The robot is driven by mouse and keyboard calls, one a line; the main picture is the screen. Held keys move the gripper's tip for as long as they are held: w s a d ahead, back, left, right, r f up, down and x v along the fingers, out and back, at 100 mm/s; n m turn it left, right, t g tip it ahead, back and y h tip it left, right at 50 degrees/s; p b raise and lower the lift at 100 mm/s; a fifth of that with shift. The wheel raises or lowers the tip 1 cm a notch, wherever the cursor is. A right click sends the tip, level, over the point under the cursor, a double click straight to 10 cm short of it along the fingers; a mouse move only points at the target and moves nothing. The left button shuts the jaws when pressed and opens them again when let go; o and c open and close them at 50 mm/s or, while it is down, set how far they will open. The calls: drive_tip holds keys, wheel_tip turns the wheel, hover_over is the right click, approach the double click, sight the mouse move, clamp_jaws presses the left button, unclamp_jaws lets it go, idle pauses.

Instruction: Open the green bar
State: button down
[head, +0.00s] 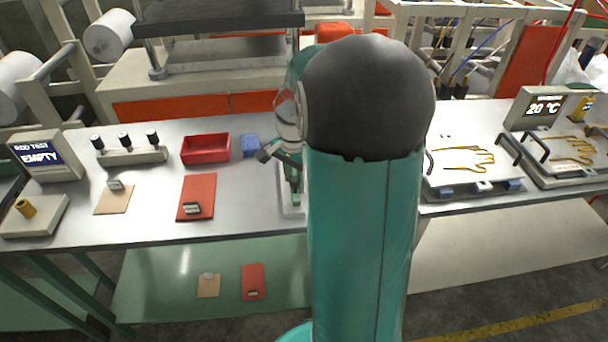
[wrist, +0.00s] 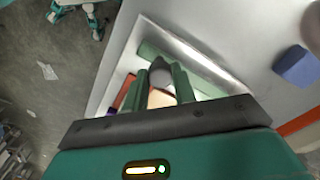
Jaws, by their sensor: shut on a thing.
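The green bar (wrist: 205,78) lies along the far side of a white-rimmed frame (wrist: 128,62) in the wrist view. Whether it is raised is hard to tell. My gripper (wrist: 161,80) reaches over the frame, and its two dark green fingers close on a rounded grey knob (wrist: 160,73) beside the bar. Red and tan pieces (wrist: 160,99) show inside the frame behind the fingers. In the head view my arm hides most of the frame; only its pale left edge (head: 287,206) shows.
A red bin (head: 205,148) and a blue block (head: 250,146) stand left of my arm. A red sheet (head: 198,190) and tan sheet (head: 114,200) lie on the table. Glove plates (head: 470,165) are at right.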

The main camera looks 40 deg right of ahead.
drive_tip(key=c, duration=1.1)
unclamp_jaws()
wheel_tip(320, 180, up, 14)
drive_tip(key=shift+f, duration=0.1)
drive_tip(key=s+a+n+t, duration=0.2)
drive_tip(key=s+a+n, duration=0.2)
drive_tip(key=a, duration=0.3)
drive_tip(key=s+a+n+t, duration=0.1)
drive_tip(key=s+a+n, duration=0.3)
drive_tip(key=a+n, duration=0.2)
drive_tip(key=s+a+n+t, duration=0.2)
drive_tip(key=s+a+n, duration=0.3)
drive_tip(key=a, duration=0.5)
drive_tip(key=shift+a+r+n+t, duration=0.2)
drive_tip(key=shift+r+n+t, duration=0.1)
drive_tip(key=shift+r+n, duration=0.1)
